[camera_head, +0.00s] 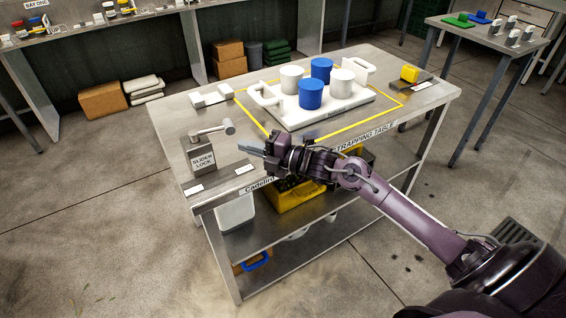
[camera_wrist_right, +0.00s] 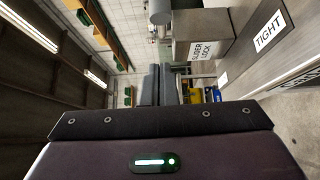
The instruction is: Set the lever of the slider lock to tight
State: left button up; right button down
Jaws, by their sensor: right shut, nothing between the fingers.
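The slider lock (camera_head: 203,155) is a grey block with a label, standing at the table's left end. Its lever (camera_head: 213,130) is a metal bar with a cylindrical knob, lying across the top with the knob to the right. In the right wrist view the block (camera_wrist_right: 203,48) and the lever's knob (camera_wrist_right: 160,12) show beyond the shut fingers (camera_wrist_right: 158,85), and a plate reading TIGHT (camera_wrist_right: 268,32) lies at the right. My left gripper is not in view.
A white tray (camera_head: 345,112) with blue and white cups sits inside a yellow outline on the steel table (camera_head: 170,115). A yellow bin (camera_head: 300,196) is on the shelf below.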

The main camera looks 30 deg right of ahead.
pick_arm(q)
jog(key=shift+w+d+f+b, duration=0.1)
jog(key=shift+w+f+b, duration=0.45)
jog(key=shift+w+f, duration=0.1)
pick_arm(e)
jog(key=v, duration=0.8)
jog(key=shift+d+f, duration=0.25)
jog(key=shift+f, duration=0.05)
